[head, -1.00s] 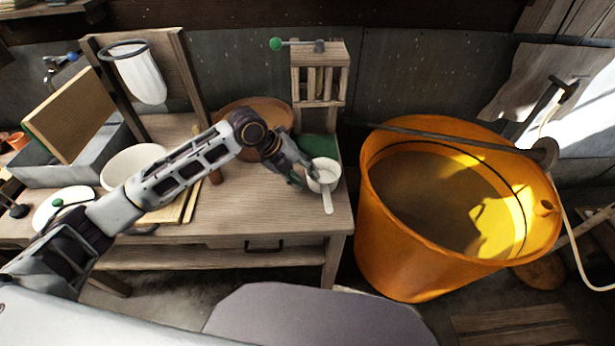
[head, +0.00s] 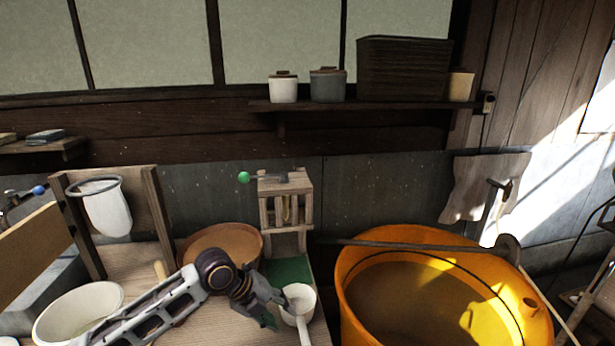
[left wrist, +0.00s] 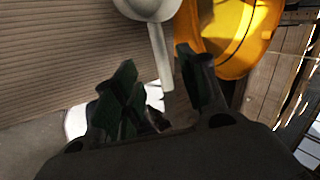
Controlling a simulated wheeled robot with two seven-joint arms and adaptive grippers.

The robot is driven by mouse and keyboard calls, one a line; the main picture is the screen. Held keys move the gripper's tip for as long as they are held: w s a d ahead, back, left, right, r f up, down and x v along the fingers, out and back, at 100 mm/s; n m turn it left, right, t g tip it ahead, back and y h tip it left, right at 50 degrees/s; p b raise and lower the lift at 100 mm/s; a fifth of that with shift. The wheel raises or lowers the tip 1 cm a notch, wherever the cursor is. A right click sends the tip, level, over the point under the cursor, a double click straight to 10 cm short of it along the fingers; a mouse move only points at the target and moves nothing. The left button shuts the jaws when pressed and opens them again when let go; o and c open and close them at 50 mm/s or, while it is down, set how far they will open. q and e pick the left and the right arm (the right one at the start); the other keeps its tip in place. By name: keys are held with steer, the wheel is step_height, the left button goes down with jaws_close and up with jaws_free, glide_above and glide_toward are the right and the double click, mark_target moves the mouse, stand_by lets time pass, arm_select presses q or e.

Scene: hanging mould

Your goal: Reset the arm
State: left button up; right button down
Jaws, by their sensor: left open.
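My left arm comes in from the lower left in the head view. My left gripper (head: 274,308) is over the right part of the wooden bench, right beside a white cup with a long handle (head: 299,297). In the left wrist view my left gripper (left wrist: 155,75) has its two dark green fingers spread, with nothing held between them. The cup (left wrist: 150,8) shows at the top of that view, its handle pointing down toward the space between the fingers. Whether a finger touches the cup cannot be told. My right gripper is not in view.
A large orange tub (head: 365,265) stands right of the bench. A wooden frame with a green-knobbed lever (head: 285,200) stands behind the cup. A brown bowl (head: 222,240), a white bowl (head: 70,315) and a hanging white cloth bag (head: 107,212) are left. A wall shelf (head: 360,106) holds jars.

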arm_select(q)
steer(key=s+d+f+n+t, duration=0.1)
steer(key=s+d+f+n, duration=0.2)
steer(key=s+f+n, duration=0.35)
steer(key=s+a+f+n+y, duration=0.3)
steer(key=s+a+n, duration=0.4)
steer(key=a+n, duration=0.3)
steer(key=s+a+f+n+y, duration=0.3)
steer(key=s+a+n, duration=0.45)
steer(key=n, duration=0.55)
step_height(320, 180, down, 32)
steer(key=s+g, duration=0.1)
steer(key=s, duration=0.2)
steer(key=s+a+f, duration=0.2)
steer(key=s+f, duration=0.8)
steer(key=s+a+f+m+g, duration=0.1)
steer(key=s+a+f, duration=0.2)
steer(key=s+f, duration=0.7)
steer(key=shift+s+a+f, duration=0.25)
steer(key=shift+s+a, duration=0.05)
steer(key=shift+s, duration=0.5)
